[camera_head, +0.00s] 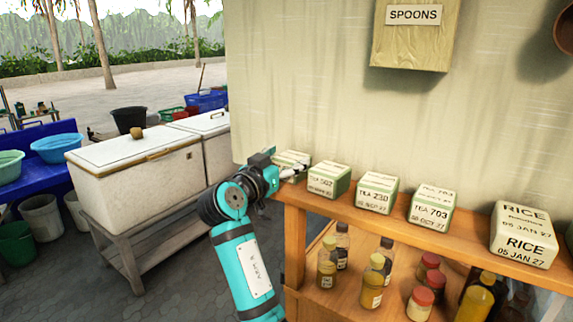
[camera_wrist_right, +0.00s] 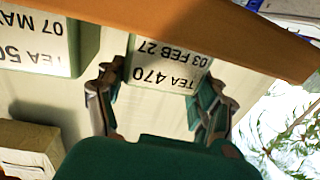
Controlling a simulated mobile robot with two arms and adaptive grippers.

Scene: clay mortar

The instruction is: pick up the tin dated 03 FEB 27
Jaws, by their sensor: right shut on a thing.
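The tin labelled TEA 470, 03 FEB 27 (camera_wrist_right: 158,75) shows upside down in the right wrist view, between the two fingers of my right gripper (camera_wrist_right: 160,92). In the head view this pale green and cream tin (camera_head: 291,158) is at the left end of the wooden shelf, partly hidden by my right gripper (camera_head: 284,172). The right gripper is shut on the tin from its left side. I cannot tell whether the tin still touches the shelf. My left gripper is not in view.
The TEA 502 tin (camera_head: 328,180) stands close to the right, then TEA 230 (camera_head: 377,193), TEA 703 (camera_head: 432,207) and a larger RICE tin (camera_head: 523,235). The wall is behind the shelf (camera_head: 296,240). Bottles and jars stand below. A white chest (camera_head: 135,170) is left.

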